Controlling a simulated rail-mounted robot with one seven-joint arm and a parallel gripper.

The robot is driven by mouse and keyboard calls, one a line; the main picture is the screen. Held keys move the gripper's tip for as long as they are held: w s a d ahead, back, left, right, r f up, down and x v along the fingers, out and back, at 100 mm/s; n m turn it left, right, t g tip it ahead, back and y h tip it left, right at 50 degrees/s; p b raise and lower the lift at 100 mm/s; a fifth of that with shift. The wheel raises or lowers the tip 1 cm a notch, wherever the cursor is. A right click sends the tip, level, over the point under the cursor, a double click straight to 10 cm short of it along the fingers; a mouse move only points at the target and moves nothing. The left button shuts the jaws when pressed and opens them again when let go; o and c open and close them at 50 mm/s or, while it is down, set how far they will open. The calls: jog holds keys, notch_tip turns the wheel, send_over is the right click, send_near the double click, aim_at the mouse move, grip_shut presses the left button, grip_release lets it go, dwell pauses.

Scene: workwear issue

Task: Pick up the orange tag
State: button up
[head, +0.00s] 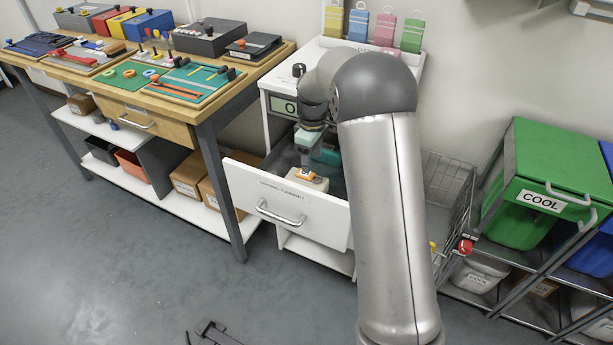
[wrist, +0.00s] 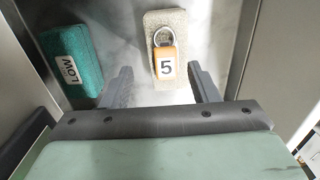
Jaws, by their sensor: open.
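The orange tag (wrist: 166,65) has a metal ring and a white label with a 5. It lies on a beige block (wrist: 180,22) inside the open drawer (head: 290,206). In the head view the tag (head: 305,174) shows small, just under my gripper (head: 307,158). In the wrist view my gripper (wrist: 160,72) is open, with one finger on each side of the tag and a gap to each. The jaws hold nothing. I cannot tell how far the fingertips are above the block.
A teal block (wrist: 70,66) labelled LOW lies in the drawer, left of the beige block in the wrist view. The drawer walls are close on both sides. A workbench (head: 250,72) with trays stands at left, and a wire basket (head: 455,190) at right.

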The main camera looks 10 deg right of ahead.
aim_at(310, 174)
jog(key=f, duration=0.5)
jog(key=shift+s+a, duration=0.2)
jog(key=shift+a, duration=0.1)
jog(key=c, duration=1)
jog(key=shift+c, duration=0.2)
